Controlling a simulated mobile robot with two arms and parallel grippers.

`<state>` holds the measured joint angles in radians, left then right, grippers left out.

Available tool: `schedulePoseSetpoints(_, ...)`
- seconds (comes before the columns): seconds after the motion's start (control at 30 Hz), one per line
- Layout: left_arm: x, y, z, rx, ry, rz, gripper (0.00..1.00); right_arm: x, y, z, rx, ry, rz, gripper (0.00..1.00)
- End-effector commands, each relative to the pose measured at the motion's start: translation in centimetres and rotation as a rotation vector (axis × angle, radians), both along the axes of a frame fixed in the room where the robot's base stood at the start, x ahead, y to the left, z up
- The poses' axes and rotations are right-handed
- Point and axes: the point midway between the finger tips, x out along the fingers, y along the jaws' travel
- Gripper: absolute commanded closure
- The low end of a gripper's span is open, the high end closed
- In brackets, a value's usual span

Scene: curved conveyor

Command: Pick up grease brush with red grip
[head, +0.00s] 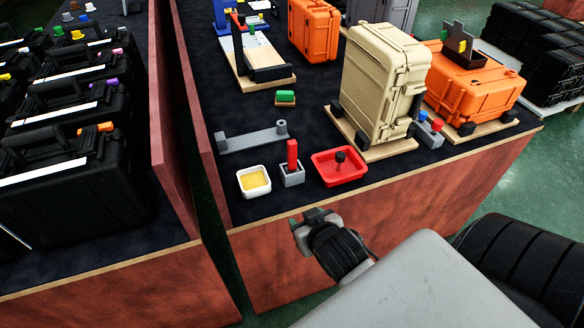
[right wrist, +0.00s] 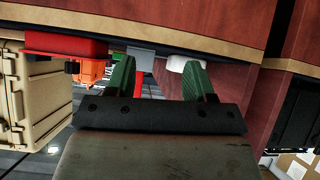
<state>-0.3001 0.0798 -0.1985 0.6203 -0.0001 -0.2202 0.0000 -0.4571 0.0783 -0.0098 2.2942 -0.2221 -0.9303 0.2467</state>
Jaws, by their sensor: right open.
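The grease brush with the red grip (head: 292,154) stands upright in a small grey holder (head: 292,175) near the counter's front edge. Its brush end is hidden in the holder. My right gripper (head: 308,218) is open and empty, in front of the counter edge and apart from the brush. In the right wrist view, which looks upside down, the open jaws (right wrist: 158,64) have green fingers. The red grip (right wrist: 138,86) shows partly beside the left finger, with the grey holder (right wrist: 143,58) above it. My left gripper is not in view.
A white dish with yellow contents (head: 254,183) stands left of the holder. A red tray with a black knob (head: 338,168) stands right of it. A grey bracket (head: 250,138) lies behind. A beige case (head: 380,85) and an orange case (head: 470,90) stand to the right.

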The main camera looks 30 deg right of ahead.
Motion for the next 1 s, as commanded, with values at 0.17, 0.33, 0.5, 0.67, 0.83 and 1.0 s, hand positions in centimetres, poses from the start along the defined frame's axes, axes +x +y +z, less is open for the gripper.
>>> schedulePoseSetpoints(0.17, 0.0, 0.0, -0.2, 0.000, 0.000, 0.000, 1.00, 3.6, -2.3, 4.6, -0.023, -0.314, -0.059, 0.47)
schedulePoseSetpoints(0.33, 0.0, 0.0, -0.2, 0.000, 0.001, 0.000, 1.00, 5.5, -3.4, 7.8, -0.042, -0.543, -0.057, 0.47)
schedulePoseSetpoints(0.5, 0.0, 0.0, -0.2, 0.000, 0.001, -0.001, 1.00, 6.6, -3.8, 9.2, -0.048, -0.632, -0.042, 0.47)
schedulePoseSetpoints(0.67, 0.0, 0.0, 0.0, 0.000, 0.001, -0.001, 1.00, 9.0, -4.4, 9.3, -0.050, -0.637, -0.039, 0.47)
schedulePoseSetpoints(0.83, -0.1, 0.0, 0.1, 0.000, 0.001, -0.002, 1.00, 11.1, -4.9, 9.2, -0.048, -0.633, -0.041, 0.47)
schedulePoseSetpoints(1.0, -0.1, 0.0, 0.3, 0.000, 0.001, -0.002, 1.00, 12.3, -5.2, 9.3, -0.049, -0.632, -0.041, 0.47)
